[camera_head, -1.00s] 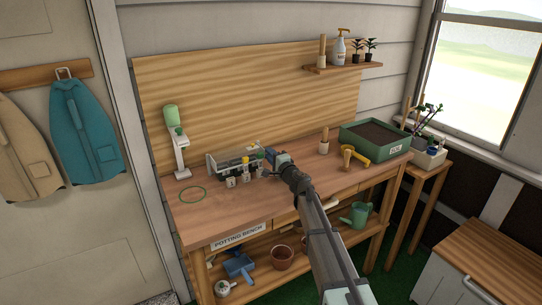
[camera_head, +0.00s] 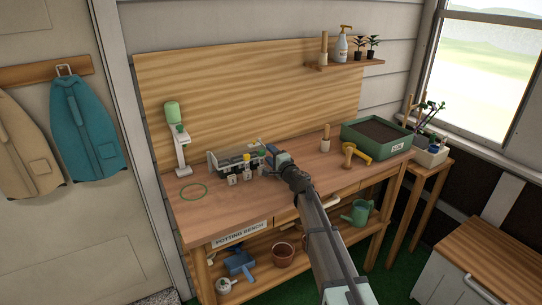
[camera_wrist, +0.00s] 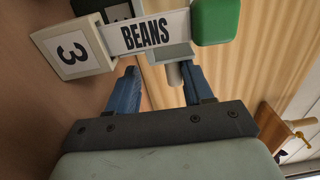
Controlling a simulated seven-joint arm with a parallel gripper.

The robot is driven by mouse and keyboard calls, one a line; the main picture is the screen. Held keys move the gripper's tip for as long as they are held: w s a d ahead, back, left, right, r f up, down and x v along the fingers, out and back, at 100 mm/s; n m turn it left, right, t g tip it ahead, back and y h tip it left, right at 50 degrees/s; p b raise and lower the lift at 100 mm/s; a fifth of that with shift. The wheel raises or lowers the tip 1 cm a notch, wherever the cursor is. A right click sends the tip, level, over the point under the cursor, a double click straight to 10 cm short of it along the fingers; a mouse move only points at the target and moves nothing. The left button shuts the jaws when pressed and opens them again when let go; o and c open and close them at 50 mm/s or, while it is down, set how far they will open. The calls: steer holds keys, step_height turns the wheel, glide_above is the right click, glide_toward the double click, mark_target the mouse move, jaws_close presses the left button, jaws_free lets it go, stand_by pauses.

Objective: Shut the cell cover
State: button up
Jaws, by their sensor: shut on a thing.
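A clear-sided rack with dark cells (camera_head: 226,160) stands on the bench, with small numbered blocks (camera_head: 232,180) along its front and a yellow-topped piece (camera_head: 246,157). In the wrist view, a white block marked 3 (camera_wrist: 75,50) is beside a white label reading BEANS (camera_wrist: 147,33). A green block (camera_wrist: 215,20) sits at the label's end. My gripper (camera_head: 268,152) is at the rack's right end. The exact contact is partly hidden. I cannot tell the cover's position.
A green soil planter (camera_head: 376,135), a yellow-handled tool (camera_head: 354,154) and a wooden dibber (camera_head: 325,140) stand right of my arm. A green ring (camera_head: 193,192) lies on clear bench space.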

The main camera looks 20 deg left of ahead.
steer(key=shift+d, duration=0.15)
steer(key=v, duration=1.3)
steer(key=shift+s+d, duration=0.1)
steer(key=shift+s, duration=0.15)
steer(key=shift+d, duration=0.1)
